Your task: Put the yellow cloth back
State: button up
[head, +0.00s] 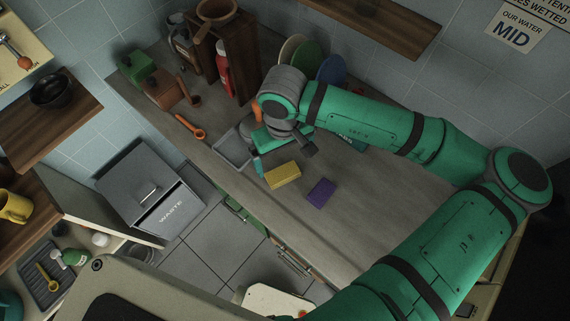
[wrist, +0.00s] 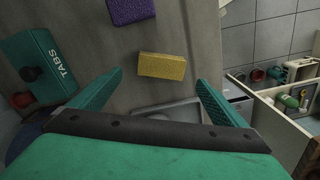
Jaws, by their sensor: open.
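The yellow cloth (head: 282,175) is a small, thick, block-like piece lying flat on the counter near its front edge. It also shows in the wrist view (wrist: 162,66), just beyond and between my fingertips. My gripper (head: 283,157) is open and empty, close to the cloth on its far side. In the wrist view the two green fingers (wrist: 160,79) are spread wide, with nothing between them but the counter and part of a shallow grey tray (wrist: 168,106). This tray (head: 232,151) lies left of the cloth in the head view.
A purple block (head: 321,190) lies right of the cloth. A green box marked TABS (wrist: 40,66) stands beside my gripper. An orange spoon (head: 190,127), a red bottle (head: 222,70) and upright plates (head: 293,50) are farther back. The counter's right part (head: 350,215) is clear.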

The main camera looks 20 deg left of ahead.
jog(key=shift+r, duration=2.2)
